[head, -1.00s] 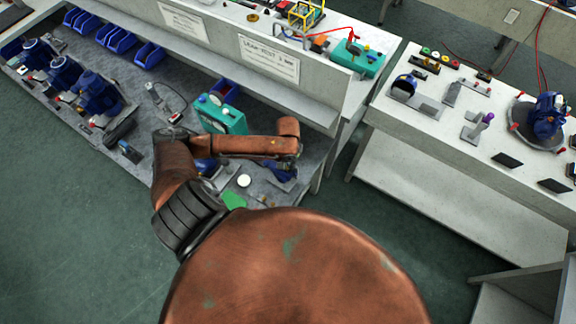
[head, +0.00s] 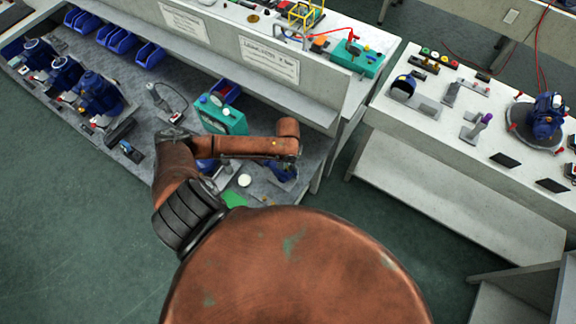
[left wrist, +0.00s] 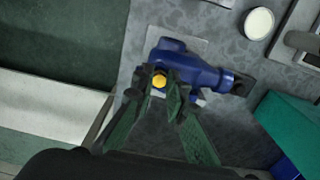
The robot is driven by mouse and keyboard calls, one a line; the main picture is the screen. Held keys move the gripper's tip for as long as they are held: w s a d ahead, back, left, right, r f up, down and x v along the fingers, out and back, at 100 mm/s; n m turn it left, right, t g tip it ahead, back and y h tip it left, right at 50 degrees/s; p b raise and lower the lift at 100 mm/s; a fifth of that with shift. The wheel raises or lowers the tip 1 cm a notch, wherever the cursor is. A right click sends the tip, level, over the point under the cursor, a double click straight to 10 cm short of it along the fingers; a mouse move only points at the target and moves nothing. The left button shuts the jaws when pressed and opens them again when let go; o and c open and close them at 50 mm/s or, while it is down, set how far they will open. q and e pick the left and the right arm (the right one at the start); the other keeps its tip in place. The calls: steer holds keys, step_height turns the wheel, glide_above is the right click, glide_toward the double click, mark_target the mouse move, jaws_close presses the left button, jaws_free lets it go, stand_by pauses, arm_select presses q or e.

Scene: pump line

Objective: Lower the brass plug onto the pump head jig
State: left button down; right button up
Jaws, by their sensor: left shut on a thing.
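My left gripper (left wrist: 165,90) points down with its dark green fingers closed around the brass plug (left wrist: 159,80), which shows as a small yellow round end between the fingertips. The blue pump head jig (left wrist: 205,72) lies right beneath the fingertips in the left wrist view. I cannot tell whether the plug touches it. In the head view the blue jig (head: 283,173) shows partly below the end of my copper left arm, which hides most of the gripper and the plug. My right gripper is not in view.
A teal box (head: 221,115) stands behind my forearm, also at the right of the left wrist view (left wrist: 290,118). A white disc (head: 244,181) lies near the jig. Blue pumps (head: 97,92) and blue bins (head: 120,40) stand farther left. The bench's end edge is close to the jig.

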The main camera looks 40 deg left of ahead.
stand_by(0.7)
arm_select(q)
steer(key=shift+f, duration=0.25)
steer(key=c, duration=2)
jaws_free()
steer(key=shift+o, duration=0.8)
steer(key=shift+o, duration=0.5)
steer(key=o, duration=0.3)
steer(key=shift+o, duration=0.9)
steer(key=shift+o, duration=0.5)
